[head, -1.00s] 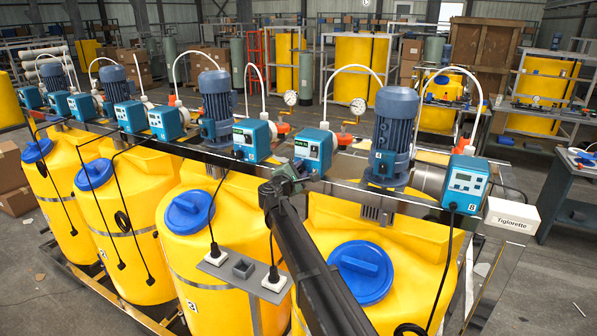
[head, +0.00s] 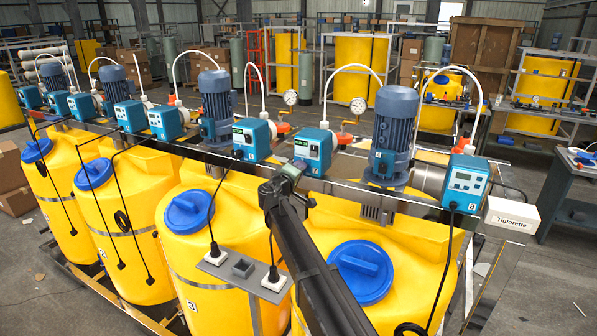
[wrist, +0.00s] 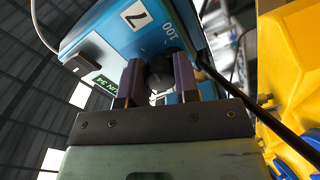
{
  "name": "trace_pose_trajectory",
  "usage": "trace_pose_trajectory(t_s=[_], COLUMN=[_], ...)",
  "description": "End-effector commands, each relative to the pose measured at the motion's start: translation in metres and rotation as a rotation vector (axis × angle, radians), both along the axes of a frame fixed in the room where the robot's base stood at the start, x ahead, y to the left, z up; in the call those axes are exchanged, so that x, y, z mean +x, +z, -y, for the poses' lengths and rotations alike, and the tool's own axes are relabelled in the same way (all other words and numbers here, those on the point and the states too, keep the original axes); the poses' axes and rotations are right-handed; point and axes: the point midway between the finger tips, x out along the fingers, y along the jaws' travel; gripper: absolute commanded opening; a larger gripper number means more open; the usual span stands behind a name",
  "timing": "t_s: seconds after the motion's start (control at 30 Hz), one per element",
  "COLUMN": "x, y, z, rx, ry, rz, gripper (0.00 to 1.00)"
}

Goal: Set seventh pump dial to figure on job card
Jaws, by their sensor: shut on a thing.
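The seventh pump (head: 315,148) is a blue box with a small display, on the rail behind my gripper in the head view. In the wrist view its blue housing (wrist: 95,30) bears a white label "7", a "100" scale mark and green display text, partly cut off, that seems to end in "34". The dark round dial (wrist: 162,70) sits between the two fingers of my gripper (wrist: 159,82), which is shut on it. The dial's pointer and most of its scale are hidden. In the head view my gripper (head: 292,172) is at the pump's front. I see no job card.
More blue pumps and motors line the rail to the left. A motor (head: 394,135) and another pump (head: 465,184) stand to the right, beside a white box marked "Tiglorette" (head: 511,215). Yellow tanks (head: 210,260) stand below. A black cable (wrist: 225,92) passes close by the fingers.

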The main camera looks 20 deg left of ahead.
Motion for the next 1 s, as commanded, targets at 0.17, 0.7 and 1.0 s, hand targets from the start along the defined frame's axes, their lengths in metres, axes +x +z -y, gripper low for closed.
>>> trace_pose_trajectory(t_s=[0.17, 0.7, 1.0], x=[-0.0008, -0.0009, -0.0009], y=[-0.0011, -0.0017, -0.0018], z=[0.0002, -0.0002, -0.0002], rx=[0.165, 0.554, 0.622], ry=[-0.001, -0.001, -0.001], rz=[0.016, 0.055, 0.062], gripper=[0.06, 0.06, 0.05])
